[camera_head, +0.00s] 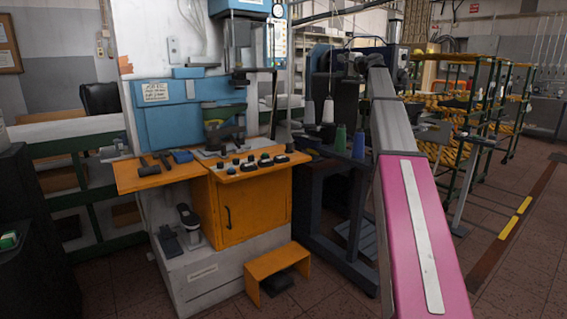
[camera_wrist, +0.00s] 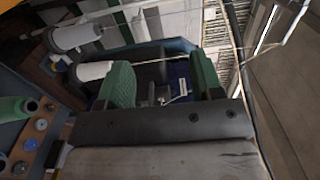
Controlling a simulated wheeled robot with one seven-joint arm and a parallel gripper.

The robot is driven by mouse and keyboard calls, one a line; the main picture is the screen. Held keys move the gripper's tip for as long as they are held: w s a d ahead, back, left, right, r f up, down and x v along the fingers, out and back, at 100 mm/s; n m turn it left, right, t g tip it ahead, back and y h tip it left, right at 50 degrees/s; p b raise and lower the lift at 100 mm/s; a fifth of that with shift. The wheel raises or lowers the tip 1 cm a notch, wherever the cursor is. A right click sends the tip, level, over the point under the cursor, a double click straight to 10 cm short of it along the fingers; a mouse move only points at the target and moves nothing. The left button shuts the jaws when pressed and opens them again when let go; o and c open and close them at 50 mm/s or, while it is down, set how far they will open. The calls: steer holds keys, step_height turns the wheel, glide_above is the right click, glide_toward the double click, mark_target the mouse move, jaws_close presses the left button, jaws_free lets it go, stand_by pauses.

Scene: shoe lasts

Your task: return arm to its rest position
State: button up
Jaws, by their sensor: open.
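My gripper (camera_wrist: 163,78) shows in the wrist view with two green finger pads set well apart. It is open, with nothing held between the pads. Behind the pads are a dark blue surface and grey machine parts. In the head view my pink and grey arm rises from the lower right toward the top middle. Its far end is by the dark machine with thread spools, and the fingers cannot be made out there.
White spools (camera_wrist: 75,36) and a green spool (camera_wrist: 14,108) lie left of my gripper. A blue machine (camera_head: 168,122) stands over an orange cabinet (camera_head: 240,208). Green racks (camera_head: 452,95) of yellow items stand at right. Floor (camera_head: 525,262) is clear at lower right.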

steer(key=s+a+f+n+g+h, duration=0.15)
steer(key=s+f, duration=0.35)
steer(key=f, duration=1)
steer(key=s+a+f+n+g+h, duration=0.1)
steer(key=s+a+f+n+g, duration=0.3)
steer(key=f, duration=1)
steer(key=s+a+f+m+g+h, duration=0.15)
steer(key=s+f, duration=0.45)
steer(key=f, duration=0.9)
steer(key=s+f+n+g+h, duration=0.3)
steer(key=s+f, duration=1.1)
steer(key=s, duration=0.2)
steer(key=s+f+n+g+h, duration=0.3)
steer(key=s+f+n+g, duration=0.1)
steer(key=s+f, duration=1)
steer(key=s, duration=0.3)
steer(key=shift+s+d+f+g+h, duration=0.15)
steer(key=shift+s+f+g+h, duration=0.15)
steer(key=shift+f, duration=0.1)
